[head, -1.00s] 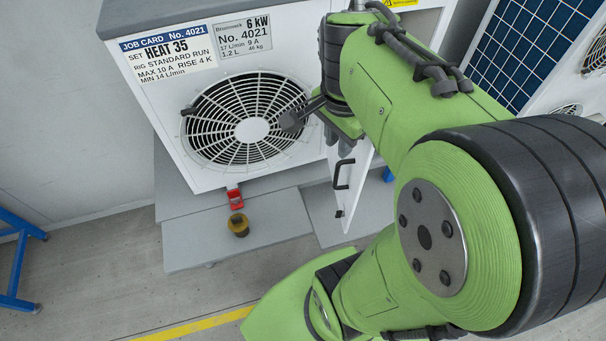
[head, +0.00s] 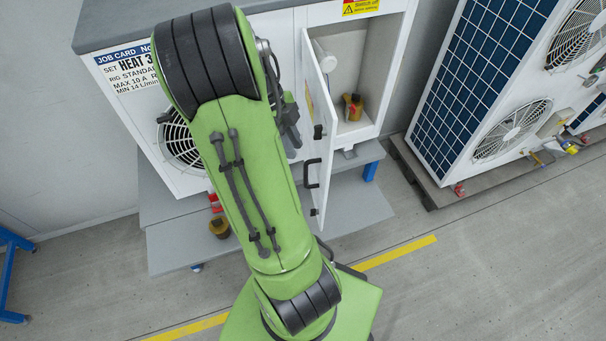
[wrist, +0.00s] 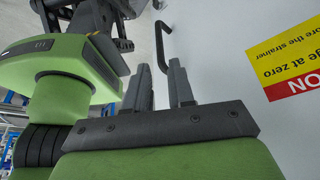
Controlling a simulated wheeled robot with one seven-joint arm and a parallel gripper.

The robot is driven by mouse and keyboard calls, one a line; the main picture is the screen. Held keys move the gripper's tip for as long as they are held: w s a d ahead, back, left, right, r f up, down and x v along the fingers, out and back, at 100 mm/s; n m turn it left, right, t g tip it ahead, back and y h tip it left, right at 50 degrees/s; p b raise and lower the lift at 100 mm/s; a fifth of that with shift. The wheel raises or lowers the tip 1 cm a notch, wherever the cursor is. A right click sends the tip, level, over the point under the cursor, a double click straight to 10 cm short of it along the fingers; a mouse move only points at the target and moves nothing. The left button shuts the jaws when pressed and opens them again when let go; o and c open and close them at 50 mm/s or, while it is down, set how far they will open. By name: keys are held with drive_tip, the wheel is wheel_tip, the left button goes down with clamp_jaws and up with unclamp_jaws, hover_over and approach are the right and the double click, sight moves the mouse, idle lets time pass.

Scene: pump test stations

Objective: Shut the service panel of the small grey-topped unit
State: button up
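The small grey-topped unit (head: 110,22) is white and stands at the upper left to centre in the head view. Its service panel (head: 318,150) stands open, swung out from the compartment, with a black handle (head: 312,173) near its lower edge. In the wrist view a white panel surface (wrist: 230,65) with a yellow and red label fills the right side, and a black handle (wrist: 161,45) shows just beyond the fingertips. In the head view my arm mostly hides the gripper.
The open compartment (head: 372,75) holds a brass-coloured part (head: 353,107). A brass-coloured cup (head: 220,228) sits on the grey platform (head: 170,245) below the unit. A larger unit with a blue grid panel (head: 480,70) stands to the right. The floor at lower right is clear.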

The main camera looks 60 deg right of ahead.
sight(306, 184)
drive_tip(key=b+x, duration=0.1)
drive_tip(key=x, duration=0.9)
drive_tip(key=shift+f+b, duration=0.2)
drive_tip(key=shift+b, duration=0.1)
clamp_jaws()
